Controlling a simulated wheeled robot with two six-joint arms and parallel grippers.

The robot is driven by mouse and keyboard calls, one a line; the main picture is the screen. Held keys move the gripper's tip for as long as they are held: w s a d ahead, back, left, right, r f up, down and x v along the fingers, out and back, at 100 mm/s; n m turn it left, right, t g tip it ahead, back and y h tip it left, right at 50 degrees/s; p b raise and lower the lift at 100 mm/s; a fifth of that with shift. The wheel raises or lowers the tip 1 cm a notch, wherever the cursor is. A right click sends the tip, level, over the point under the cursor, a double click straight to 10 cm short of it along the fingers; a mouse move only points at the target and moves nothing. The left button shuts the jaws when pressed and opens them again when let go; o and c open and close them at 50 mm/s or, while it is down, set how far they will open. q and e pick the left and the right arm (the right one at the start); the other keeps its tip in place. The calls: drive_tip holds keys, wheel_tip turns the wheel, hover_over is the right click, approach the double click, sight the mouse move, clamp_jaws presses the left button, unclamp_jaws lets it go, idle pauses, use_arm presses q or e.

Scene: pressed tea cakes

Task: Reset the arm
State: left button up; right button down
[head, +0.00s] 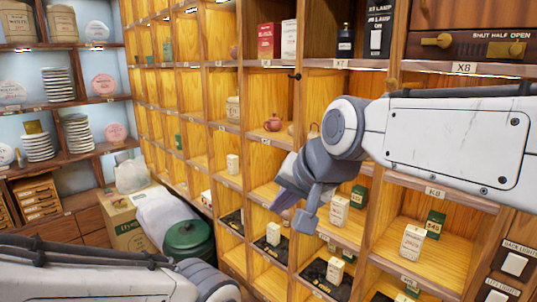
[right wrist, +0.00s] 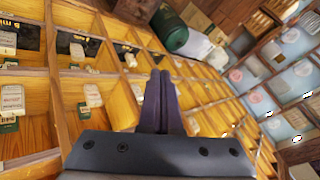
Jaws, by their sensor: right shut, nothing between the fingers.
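My right arm (head: 455,135) reaches in from the right across the front of a wooden wall of compartments. Its gripper (head: 282,202) points down and to the left in front of the shelves, apart from the boxes. In the right wrist view the two dark fingers (right wrist: 160,88) lie together, shut with nothing between them. My left arm (head: 90,272) crosses the lower left corner of the head view. Its gripper is out of the picture.
The wooden shelves (head: 222,120) hold small white boxes (head: 339,210) and green boxes (head: 434,224). A reddish teapot (head: 272,123) stands in one compartment. A green lidded bin (head: 188,240) and a cardboard box (head: 125,222) stand at lower left.

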drive_tip(key=s+d+f+n+g+h+b, duration=0.2)
drive_tip(key=s+f+n+g, duration=0.5)
drive_tip(key=s+f, duration=1.4)
wheel_tip(320, 180, down, 3)
drive_tip(key=n+h+b, duration=0.1)
drive_tip(key=n, duration=0.2)
drive_tip(key=shift+s+d+f+n, duration=0.15)
drive_tip(key=shift+s+d+n, duration=0.15)
drive_tip(key=shift+n, duration=0.1)
